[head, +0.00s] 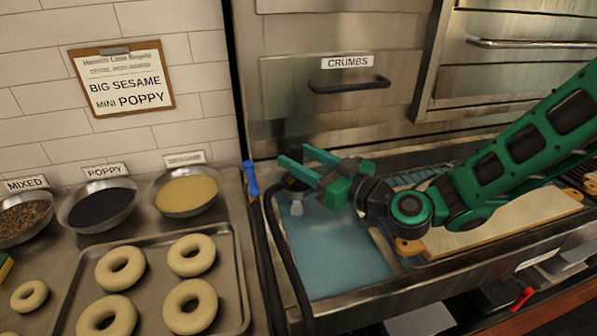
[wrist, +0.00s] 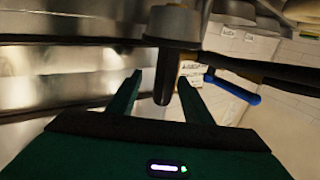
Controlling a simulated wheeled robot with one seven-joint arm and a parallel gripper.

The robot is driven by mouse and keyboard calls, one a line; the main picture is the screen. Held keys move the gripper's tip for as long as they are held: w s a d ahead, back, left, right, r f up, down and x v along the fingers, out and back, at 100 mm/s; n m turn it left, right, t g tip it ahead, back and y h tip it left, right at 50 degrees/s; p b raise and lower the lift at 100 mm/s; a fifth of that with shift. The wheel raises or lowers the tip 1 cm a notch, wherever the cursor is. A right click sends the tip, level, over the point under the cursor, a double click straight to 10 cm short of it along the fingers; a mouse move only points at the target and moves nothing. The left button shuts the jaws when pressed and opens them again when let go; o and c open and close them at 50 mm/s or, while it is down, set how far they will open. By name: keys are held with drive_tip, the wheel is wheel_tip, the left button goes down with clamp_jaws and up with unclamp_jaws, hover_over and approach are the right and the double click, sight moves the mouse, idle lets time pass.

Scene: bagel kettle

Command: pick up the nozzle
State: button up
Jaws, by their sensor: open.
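The nozzle (head: 297,184) looks dark with a paler lower end and hangs over the blue water basin, partly hidden behind my gripper in the head view. In the wrist view the nozzle (wrist: 174,26) has a wide grey head, with a dark narrow part extending between my fingers. My green gripper (head: 293,155) is open, its two fingers pointing left at the basin's back left corner. In the wrist view my gripper (wrist: 159,79) has a finger on each side of the dark part. I cannot tell whether either finger touches it.
A black hose (head: 283,245) runs down the basin's left edge. A blue handle (head: 250,180) stands just left of my fingertips. The water basin (head: 345,265) lies below, with a bagel tray (head: 238,270) to the left. A steel wall with a crumbs drawer (head: 349,86) rises behind.

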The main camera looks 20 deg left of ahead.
drive_tip(key=x, duration=0.5)
drive_tip(key=shift+s+a, duration=0.15)
drive_tip(key=shift+s, duration=0.1)
clamp_jaws()
